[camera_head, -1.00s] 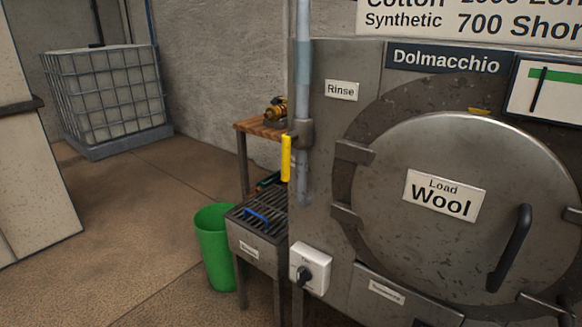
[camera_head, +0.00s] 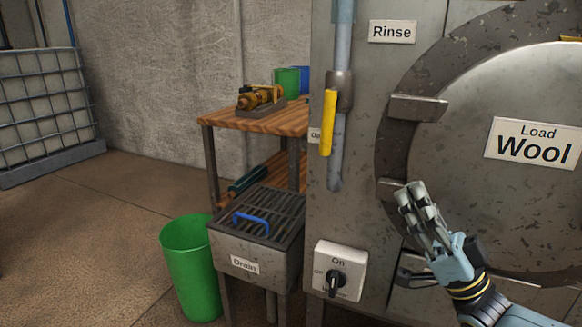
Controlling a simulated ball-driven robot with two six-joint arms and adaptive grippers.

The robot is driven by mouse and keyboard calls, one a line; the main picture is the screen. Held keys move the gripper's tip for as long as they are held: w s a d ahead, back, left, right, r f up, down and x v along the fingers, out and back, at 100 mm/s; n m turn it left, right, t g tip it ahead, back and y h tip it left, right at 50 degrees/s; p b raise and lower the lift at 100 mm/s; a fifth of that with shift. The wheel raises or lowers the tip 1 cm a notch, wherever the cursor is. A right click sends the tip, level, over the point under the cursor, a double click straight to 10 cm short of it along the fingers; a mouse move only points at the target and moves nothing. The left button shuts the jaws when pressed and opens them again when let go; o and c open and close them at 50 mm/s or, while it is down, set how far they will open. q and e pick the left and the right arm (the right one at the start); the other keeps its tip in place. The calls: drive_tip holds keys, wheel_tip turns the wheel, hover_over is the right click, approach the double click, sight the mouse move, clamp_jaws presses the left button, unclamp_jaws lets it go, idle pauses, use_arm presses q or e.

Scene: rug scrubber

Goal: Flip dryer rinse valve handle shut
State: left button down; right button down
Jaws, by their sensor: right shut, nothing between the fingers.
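The rinse valve handle (camera_head: 328,122) is a yellow lever hanging down from a grey valve body on the vertical pipe (camera_head: 342,50). The pipe runs down the left side of the dryer's front (camera_head: 420,35). A "Rinse" label (camera_head: 392,32) is above and right of the handle. My right gripper (camera_head: 415,203) is shut and empty, in front of the dryer, below and right of the handle and apart from it. My left gripper is not in view.
A motor switch box (camera_head: 340,272) sits low on the dryer's front. A drain box (camera_head: 247,264) with a grate and blue handle, a wooden shelf (camera_head: 270,121) with a yellow tool (camera_head: 258,97), and a green bin (camera_head: 192,270) stand to the left. Open floor lies farther left.

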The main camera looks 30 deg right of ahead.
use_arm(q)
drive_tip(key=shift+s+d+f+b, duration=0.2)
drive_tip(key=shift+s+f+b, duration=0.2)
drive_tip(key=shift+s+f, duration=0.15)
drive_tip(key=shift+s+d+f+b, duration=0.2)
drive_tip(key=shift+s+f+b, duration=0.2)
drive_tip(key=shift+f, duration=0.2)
use_arm(e)
drive_tip(key=shift+w+d+f+n+g+y, duration=0.1)
drive_tip(key=shift+w+f+n+g+y, duration=0.3)
drive_tip(key=shift+n+y, duration=0.45)
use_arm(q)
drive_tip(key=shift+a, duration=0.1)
use_arm(e)
drive_tip(key=shift+w, duration=0.1)
drive_tip(key=p, duration=0.1)
approach(330, 121)
wheel_tip(330, 121, up, 4)
drive_tip(key=d, duration=0.2)
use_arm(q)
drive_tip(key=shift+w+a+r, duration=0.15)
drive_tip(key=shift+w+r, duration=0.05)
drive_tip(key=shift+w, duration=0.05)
use_arm(e)
drive_tip(key=shift+w+a+r, duration=0.2)
drive_tip(key=shift+w+a, duration=1.15)
drive_tip(key=shift+w, duration=0.25)
